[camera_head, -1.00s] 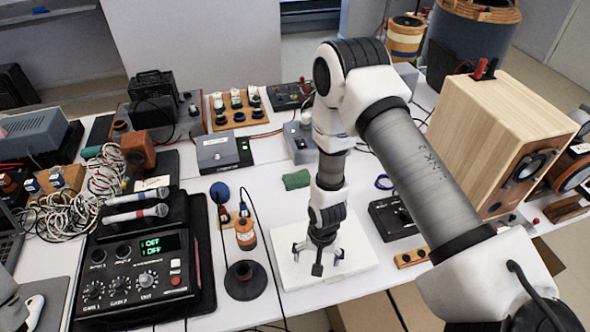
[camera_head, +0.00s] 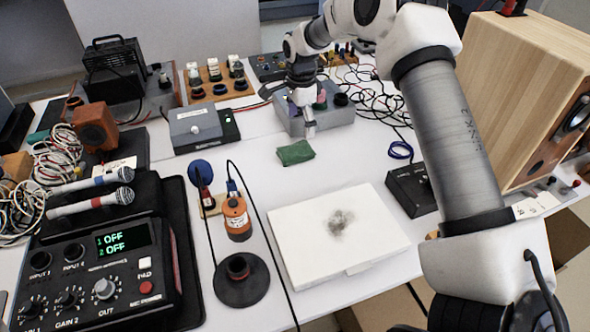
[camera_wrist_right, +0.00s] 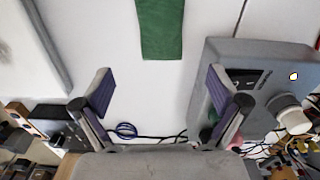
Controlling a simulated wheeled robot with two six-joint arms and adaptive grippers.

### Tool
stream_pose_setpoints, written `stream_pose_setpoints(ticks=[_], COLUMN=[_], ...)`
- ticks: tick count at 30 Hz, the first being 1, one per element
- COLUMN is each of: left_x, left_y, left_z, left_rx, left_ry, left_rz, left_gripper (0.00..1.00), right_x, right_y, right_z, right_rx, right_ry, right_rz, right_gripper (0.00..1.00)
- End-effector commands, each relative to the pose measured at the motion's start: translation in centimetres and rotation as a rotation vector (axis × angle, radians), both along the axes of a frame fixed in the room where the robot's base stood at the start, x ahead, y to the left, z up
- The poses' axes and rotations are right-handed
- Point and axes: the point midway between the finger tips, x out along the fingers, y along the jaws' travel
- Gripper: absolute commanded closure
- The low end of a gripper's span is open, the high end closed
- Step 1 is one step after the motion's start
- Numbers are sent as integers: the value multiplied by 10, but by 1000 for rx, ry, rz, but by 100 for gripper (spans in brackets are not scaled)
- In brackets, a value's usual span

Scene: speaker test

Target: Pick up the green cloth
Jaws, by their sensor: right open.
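The green cloth (camera_head: 295,153) lies small and folded on the white table, behind the white board. It also shows at the top of the right wrist view (camera_wrist_right: 161,27), lying beyond the fingertips. My right gripper (camera_head: 309,122) is above the table just behind and to the right of the cloth, in front of a grey box. In the right wrist view my right gripper (camera_wrist_right: 160,92) has its two purple-padded fingers spread, with nothing between them. It does not touch the cloth. My left gripper is out of view.
The grey box (camera_head: 325,122) stands close by my right gripper. A white board (camera_head: 385,245) with a dark smudge lies in front of the cloth. A wooden speaker (camera_head: 515,90) stands at right. Bare table surrounds the cloth.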

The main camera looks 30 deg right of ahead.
Motion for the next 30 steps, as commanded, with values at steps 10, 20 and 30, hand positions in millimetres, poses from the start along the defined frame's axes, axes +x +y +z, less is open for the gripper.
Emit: stream_pose_setpoints(ticks=[10, 20, 30], left_x=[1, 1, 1], left_y=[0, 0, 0], left_z=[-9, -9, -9], left_rx=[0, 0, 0], left_ry=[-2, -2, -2], left_rz=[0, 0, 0], left_gripper=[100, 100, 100], right_x=[-1, -1, -1], right_y=[-1, -3, -3], right_z=[-46, -88, -88], right_rx=[0, 0, 0], right_ry=[3, 0, 0], right_rz=[1, 3, 3], right_gripper=[3, 3, 57])
